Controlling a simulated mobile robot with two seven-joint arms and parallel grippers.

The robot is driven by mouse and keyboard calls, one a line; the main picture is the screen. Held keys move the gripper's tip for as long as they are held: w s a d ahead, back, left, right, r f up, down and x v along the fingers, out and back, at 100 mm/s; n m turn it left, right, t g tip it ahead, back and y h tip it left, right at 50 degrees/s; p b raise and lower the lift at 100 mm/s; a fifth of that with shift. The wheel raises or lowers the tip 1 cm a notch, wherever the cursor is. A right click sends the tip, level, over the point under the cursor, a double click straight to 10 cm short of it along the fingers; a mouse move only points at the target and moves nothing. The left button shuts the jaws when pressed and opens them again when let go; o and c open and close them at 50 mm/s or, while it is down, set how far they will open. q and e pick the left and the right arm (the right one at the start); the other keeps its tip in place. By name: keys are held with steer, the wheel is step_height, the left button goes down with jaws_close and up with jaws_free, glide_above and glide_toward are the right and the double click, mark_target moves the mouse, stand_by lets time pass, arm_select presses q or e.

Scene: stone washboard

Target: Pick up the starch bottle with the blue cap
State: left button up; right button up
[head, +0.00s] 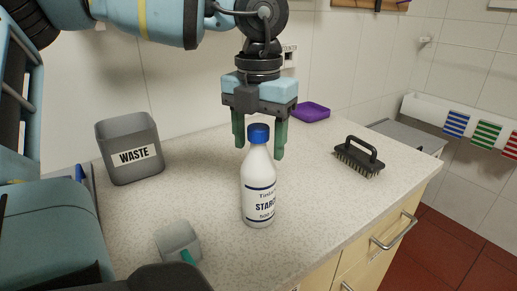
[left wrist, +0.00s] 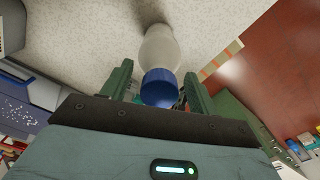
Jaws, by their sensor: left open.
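The white starch bottle (head: 258,190) with the blue cap (head: 259,134) stands upright on the speckled counter in the head view. My left gripper (head: 260,150) points down from above with its green fingers apart, one on each side of the cap in the picture. In the left wrist view the blue cap (left wrist: 159,88) and the bottle's pale body (left wrist: 159,46) show between the two open fingers (left wrist: 157,85). Gaps show between the fingers and the bottle, and nothing is gripped. My right gripper is not clearly seen in either view.
A grey waste bin (head: 131,150) stands at the back left of the counter (head: 215,255). A black-handled brush (head: 359,158) lies on the right, and a purple tray (head: 311,112) lies behind. A small grey item (head: 178,242) is at the front left. Drawers (head: 375,245) lie below the front edge.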

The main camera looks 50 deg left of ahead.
arm_select(q)
jaws_close()
steer(key=shift+r, duration=0.1)
stand_by(0.3)
step_height(320, 180, up, 10)
steer(key=shift+p, duration=0.35)
stand_by(0.6)
